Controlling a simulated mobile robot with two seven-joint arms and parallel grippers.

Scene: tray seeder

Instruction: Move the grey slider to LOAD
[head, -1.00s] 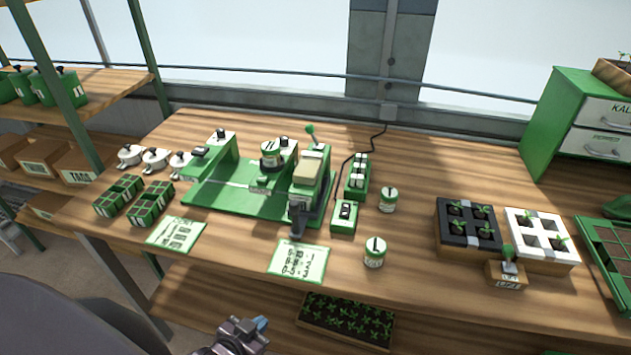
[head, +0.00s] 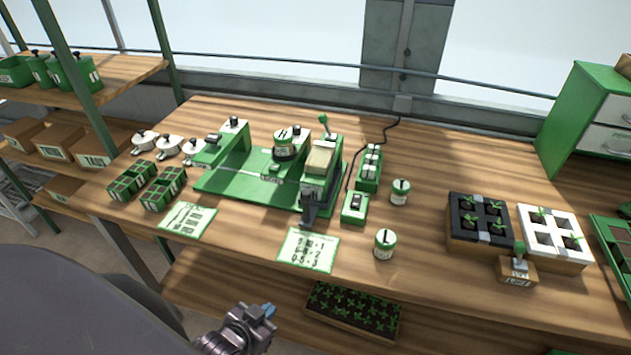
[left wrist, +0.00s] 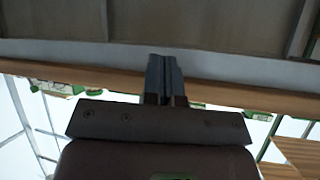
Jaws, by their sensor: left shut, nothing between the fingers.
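The green tray seeder (head: 225,183) stands on the wooden bench, with a flat bed and an upright housing (head: 319,172) at its right end. A dark grey part (head: 308,212) sticks out at the front foot of that housing. I cannot tell whether it is the grey slider, and no LOAD marking is legible. My left gripper (head: 268,312) is low in front of the bench edge, apart from the seeder. It is shut and empty; its closed fingers (left wrist: 165,78) also show in the left wrist view. My right gripper is not in view.
Two printed cards (head: 187,219) (head: 308,250) lie along the front edge. A switch box (head: 354,208) and two small pots (head: 400,192) (head: 384,244) stand right of the seeder. Black (head: 454,238) and white (head: 553,256) seedling trays sit further right.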

